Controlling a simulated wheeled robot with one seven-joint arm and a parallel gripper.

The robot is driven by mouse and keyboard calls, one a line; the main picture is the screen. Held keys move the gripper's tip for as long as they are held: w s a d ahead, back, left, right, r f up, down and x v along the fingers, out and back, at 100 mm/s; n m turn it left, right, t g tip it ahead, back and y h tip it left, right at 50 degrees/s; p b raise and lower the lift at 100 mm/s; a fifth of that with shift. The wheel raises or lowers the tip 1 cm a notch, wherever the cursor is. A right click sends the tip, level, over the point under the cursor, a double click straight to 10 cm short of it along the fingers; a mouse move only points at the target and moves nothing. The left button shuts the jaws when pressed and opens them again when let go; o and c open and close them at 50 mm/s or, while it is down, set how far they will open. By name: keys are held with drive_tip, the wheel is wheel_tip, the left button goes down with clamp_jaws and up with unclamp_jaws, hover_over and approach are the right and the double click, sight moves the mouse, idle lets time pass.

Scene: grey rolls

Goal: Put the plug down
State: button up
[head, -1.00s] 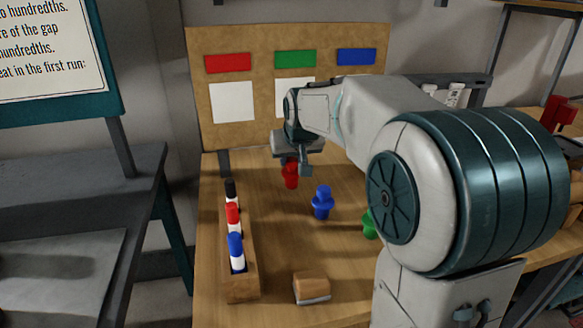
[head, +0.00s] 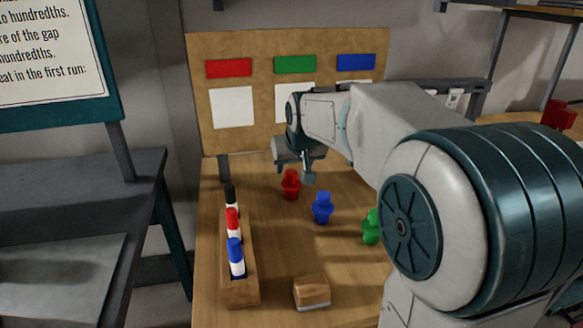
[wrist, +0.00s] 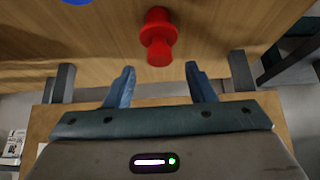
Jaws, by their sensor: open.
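Three plugs stand on the wooden table (head: 275,260): a red plug (head: 291,185), a blue plug (head: 323,208) and a green plug (head: 371,227) partly hidden by my arm. My gripper (head: 308,178) is at the back of the table, just behind and above the red plug. In the wrist view my gripper (wrist: 160,82) has its two fingers apart with nothing between them. The red plug (wrist: 159,38) stands upright beyond the fingertips, roughly centred between them and apart from them. An edge of the blue plug (wrist: 76,1) shows at the top.
A wooden holder (head: 240,288) with black, red and blue markers stands at the table's left. A wooden block eraser (head: 312,292) lies at the front. Behind stands a board (head: 265,90) with red, green and blue labels over white sheets. A grey bench (head: 70,190) is at left.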

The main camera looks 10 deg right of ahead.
drive_tip(key=p+v, duration=0.1)
drive_tip(key=v, duration=0.7)
drive_tip(key=shift+s+a+r, duration=0.1)
